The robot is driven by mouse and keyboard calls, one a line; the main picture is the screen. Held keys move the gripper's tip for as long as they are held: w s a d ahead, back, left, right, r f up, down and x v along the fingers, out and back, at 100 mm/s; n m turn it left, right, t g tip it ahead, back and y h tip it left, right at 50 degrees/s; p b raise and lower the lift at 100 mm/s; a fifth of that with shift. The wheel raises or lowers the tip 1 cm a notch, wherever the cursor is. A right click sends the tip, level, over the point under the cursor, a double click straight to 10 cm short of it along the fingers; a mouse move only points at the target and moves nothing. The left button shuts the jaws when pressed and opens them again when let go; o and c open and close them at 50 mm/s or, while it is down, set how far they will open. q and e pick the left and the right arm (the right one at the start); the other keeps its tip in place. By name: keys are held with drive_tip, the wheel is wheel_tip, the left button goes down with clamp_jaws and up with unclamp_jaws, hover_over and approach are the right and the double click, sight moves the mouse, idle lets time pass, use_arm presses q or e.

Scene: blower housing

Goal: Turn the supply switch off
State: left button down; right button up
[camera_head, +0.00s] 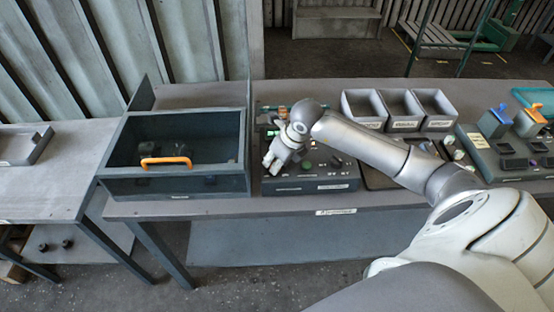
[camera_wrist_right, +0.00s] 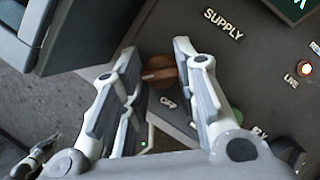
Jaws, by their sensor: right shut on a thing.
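The supply switch (camera_wrist_right: 160,72) is an orange-brown rotary knob on the dark control panel (camera_head: 310,184), below the word SUPPLY. A light mark shows on its left part, and an OFF label sits just below it. My right gripper (camera_wrist_right: 158,68) has its fingers on either side of the knob and is shut on it. In the head view my right gripper (camera_head: 278,156) is over the panel's left part and hides the knob. A small jointed shape at the lower left of the right wrist view looks like my left gripper (camera_wrist_right: 35,158); its jaws are unclear.
A lamp marked LIVE (camera_wrist_right: 305,68) glows pale orange right of the knob. A green button (camera_wrist_right: 238,115) is partly behind a finger. A dark box with an orange handle (camera_head: 166,161) stands left of the panel. Grey bins (camera_head: 404,124) and another panel (camera_head: 510,178) are to the right.

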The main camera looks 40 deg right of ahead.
drive_tip(key=shift+f+n+b, duration=0.1)
drive_tip(key=shift+n+b, duration=0.3)
drive_tip(key=shift+b, duration=0.25)
drive_tip(key=n+y+b, duration=0.1)
drive_tip(key=n+b, duration=0.2)
drive_tip(key=b, duration=0.1)
drive_tip(key=n+g+y+b, duration=0.1)
drive_tip(key=n+b, duration=0.3)
drive_tip(key=shift+w+d+y+b, duration=0.15)
drive_tip(key=shift+d+y+b, duration=0.05)
drive_tip(key=shift+y+b, duration=0.15)
drive_tip(key=n+g+b, duration=0.1)
drive_tip(key=n, duration=0.1)
drive_tip(key=n+g+b, duration=0.1)
drive_tip(key=n+b, duration=0.1)
drive_tip(key=n, duration=0.1)
drive_tip(key=shift+w+y, duration=0.1)
drive_tip(key=shift+y, duration=0.25)
drive_tip(key=n+g+b, duration=0.2)
drive_tip(key=n, duration=0.3)
drive_tip(key=shift+w, duration=0.1)
drive_tip(key=shift+b, duration=0.35)
drive_tip(key=o, duration=1)
drive_tip(key=v, duration=1.2)
